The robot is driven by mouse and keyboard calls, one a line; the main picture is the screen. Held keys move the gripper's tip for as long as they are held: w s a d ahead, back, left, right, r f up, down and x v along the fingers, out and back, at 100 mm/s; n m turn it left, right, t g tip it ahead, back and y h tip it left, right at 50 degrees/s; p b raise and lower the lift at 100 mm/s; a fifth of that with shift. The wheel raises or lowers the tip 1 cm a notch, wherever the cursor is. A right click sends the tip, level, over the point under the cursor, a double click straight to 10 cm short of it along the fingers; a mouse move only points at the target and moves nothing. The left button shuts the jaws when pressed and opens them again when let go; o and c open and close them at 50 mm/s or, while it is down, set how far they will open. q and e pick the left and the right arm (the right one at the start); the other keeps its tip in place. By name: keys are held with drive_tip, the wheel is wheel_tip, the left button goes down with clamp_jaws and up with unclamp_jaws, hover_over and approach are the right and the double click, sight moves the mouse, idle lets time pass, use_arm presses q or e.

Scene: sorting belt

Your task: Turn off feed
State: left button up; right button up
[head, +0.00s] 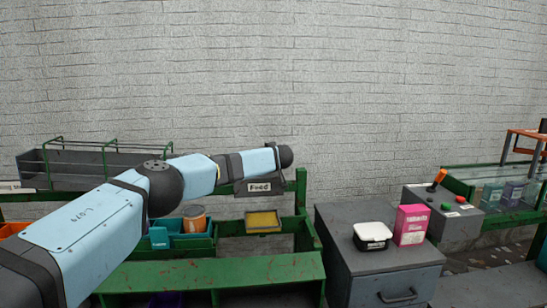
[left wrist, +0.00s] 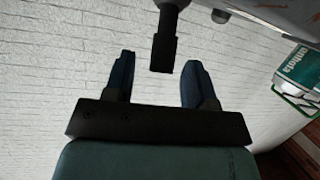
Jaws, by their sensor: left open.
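A grey box with a white "Feed" label (head: 259,187) is mounted on the green frame, partly covered by my left arm. In the left wrist view, a dark lever (left wrist: 163,45) hangs from the top edge between the fingers of my left gripper (left wrist: 160,60). The fingers are apart, with gaps visible on both sides of the lever; I cannot tell how deep it sits between them. In the head view, my left arm reaches to the Feed box and its fingers are hidden behind the wrist. My right gripper is in neither view.
A grey cabinet (head: 345,230) at right bears a white tub (head: 372,236) and a pink carton (head: 411,225). Beyond it stands a control box (head: 447,215) with an orange-topped lever and buttons.

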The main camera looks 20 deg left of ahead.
use_arm(q)
drive_tip(key=p+v, duration=0.1)
drive_tip(key=v, duration=1.1)
drive_tip(key=shift+s+d+r, duration=0.15)
drive_tip(key=shift+s, duration=0.1)
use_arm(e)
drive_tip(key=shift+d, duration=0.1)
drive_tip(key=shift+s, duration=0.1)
